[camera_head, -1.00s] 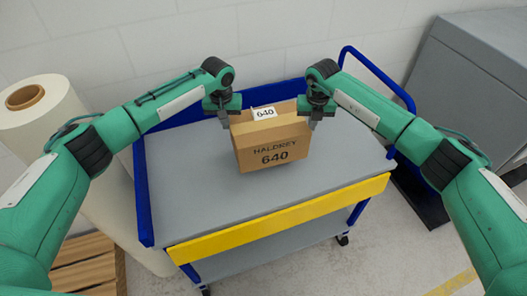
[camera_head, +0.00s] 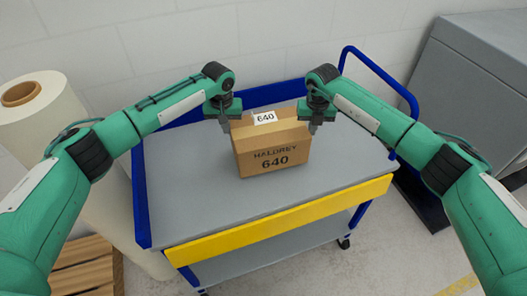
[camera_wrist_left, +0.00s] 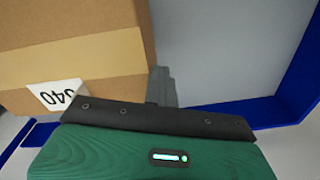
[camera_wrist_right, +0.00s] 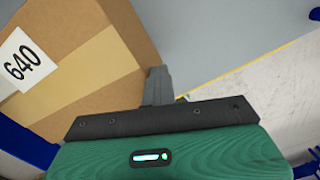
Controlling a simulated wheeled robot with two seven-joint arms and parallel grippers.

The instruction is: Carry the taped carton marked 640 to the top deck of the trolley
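The brown taped carton (camera_head: 271,157) marked 640 stands upright over the trolley's grey top deck (camera_head: 190,195), seemingly resting on it. Its white 640 label also shows in the left wrist view (camera_wrist_left: 55,95) and the right wrist view (camera_wrist_right: 20,62). My left gripper (camera_head: 225,127) is at the carton's left side and my right gripper (camera_head: 312,127) at its right side, both pointing down. In each wrist view the fingers appear closed together beside the carton wall, not around it. I cannot tell whether they touch it.
The trolley has a blue frame and handle (camera_head: 378,68), a yellow front edge (camera_head: 280,220) and a lower deck. A white roll (camera_head: 45,120) and a wooden pallet (camera_head: 88,268) are at left. A grey cabinet (camera_head: 475,85) stands at right. The front deck is bare.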

